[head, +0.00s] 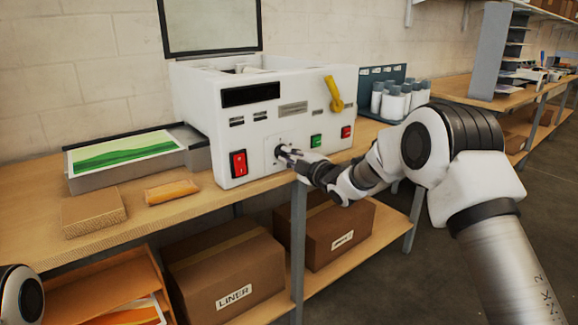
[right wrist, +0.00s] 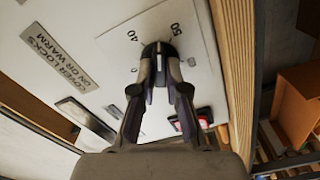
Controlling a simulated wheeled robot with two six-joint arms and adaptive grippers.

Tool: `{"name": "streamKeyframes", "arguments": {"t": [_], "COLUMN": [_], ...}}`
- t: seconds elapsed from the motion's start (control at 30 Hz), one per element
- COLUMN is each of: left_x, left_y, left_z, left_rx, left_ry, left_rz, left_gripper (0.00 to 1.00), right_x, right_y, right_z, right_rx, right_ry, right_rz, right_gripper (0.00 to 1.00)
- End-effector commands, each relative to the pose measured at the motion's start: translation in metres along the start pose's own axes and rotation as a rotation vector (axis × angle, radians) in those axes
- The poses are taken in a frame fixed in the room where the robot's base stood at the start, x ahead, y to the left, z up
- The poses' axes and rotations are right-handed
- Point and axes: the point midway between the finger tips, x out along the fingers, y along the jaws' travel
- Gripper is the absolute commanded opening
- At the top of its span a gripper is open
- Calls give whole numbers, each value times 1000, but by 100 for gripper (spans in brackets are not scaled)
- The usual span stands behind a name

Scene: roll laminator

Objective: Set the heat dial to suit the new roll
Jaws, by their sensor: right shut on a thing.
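The white laminator (head: 205,110) stands on the wooden bench, with a dark display (head: 250,94) on its front. My right gripper (head: 283,152) reaches its front panel and is shut on the heat dial. In the right wrist view the dial (right wrist: 157,48) is a small black knob with a light line, held between the fingertips of my right gripper (right wrist: 158,62). The marks 40 and 50 show on the panel on either side of the knob. The fingers hide part of the dial and scale, so its exact setting is unclear. My left gripper is out of view.
The panel has a red rocker switch (head: 238,163), a green button (head: 316,141), a red button (head: 346,131) and a yellow lever (head: 334,93). A tray (head: 140,173), cardboard box (head: 93,212) and orange packet (head: 171,191) lie left. Several grey-capped white rolls (head: 392,105) stand right.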

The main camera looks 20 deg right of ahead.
Motion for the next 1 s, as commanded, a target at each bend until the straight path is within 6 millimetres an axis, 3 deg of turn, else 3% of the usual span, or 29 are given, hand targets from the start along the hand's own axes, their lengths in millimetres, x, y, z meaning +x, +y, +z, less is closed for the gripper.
{"name": "streamKeyframes", "arguments": {"t": [0.03,0.5,1.0], "left_x": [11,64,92], "left_y": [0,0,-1], "left_z": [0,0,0], "left_rx": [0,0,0], "left_ry": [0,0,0], "left_rz": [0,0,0], "left_gripper": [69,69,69], "right_x": [0,0,0], "right_y": [-4,-4,0], "right_z": [2,2,1], "right_rx": [-43,-477,-725], "right_ry": [0,0,-1], "right_rz": [3,4,3], "right_gripper": [0,0,0]}}
